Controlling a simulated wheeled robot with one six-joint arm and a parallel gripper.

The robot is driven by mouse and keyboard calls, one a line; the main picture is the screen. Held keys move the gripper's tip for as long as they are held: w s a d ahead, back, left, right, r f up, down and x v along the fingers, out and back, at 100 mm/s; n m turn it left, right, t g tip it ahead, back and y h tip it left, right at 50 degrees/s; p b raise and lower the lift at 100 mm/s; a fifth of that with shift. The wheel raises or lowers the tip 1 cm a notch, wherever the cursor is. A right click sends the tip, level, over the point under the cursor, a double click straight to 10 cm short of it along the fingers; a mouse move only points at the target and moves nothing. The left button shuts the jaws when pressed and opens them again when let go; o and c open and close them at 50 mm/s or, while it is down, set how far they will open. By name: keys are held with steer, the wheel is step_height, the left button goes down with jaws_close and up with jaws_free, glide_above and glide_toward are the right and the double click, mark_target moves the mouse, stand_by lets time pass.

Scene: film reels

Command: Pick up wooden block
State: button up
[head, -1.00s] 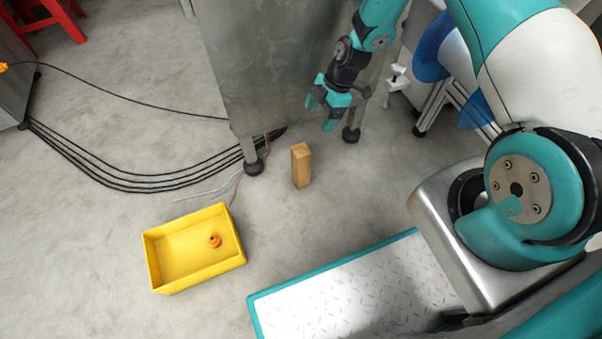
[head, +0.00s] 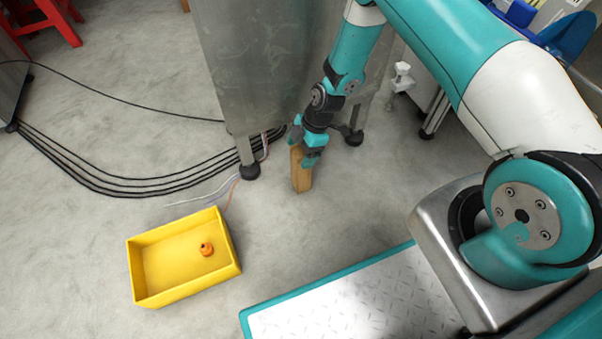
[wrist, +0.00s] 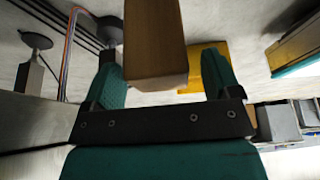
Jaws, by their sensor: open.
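The wooden block (head: 302,174) stands upright on the concrete floor, close to the foot of the grey metal cabinet. My gripper (head: 305,148) is at the upper part of the block in the head view and hides some of it. In the wrist view the block (wrist: 155,45) reaches down between the two teal fingers of my gripper (wrist: 165,80). The fingers are open, one on each side of the block, with a gap visible at least on the left.
A yellow bin (head: 184,257) with a small orange object (head: 206,249) in it sits at the front left. The metal cabinet (head: 262,65) stands right behind the block. Black cables (head: 110,185) run along the floor. My base platform is at the front.

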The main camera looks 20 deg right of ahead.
steer(key=shift+x, duration=1)
steer(key=c, duration=1.5)
steer(key=shift+o, duration=0.2)
steer(key=shift+r, duration=0.1)
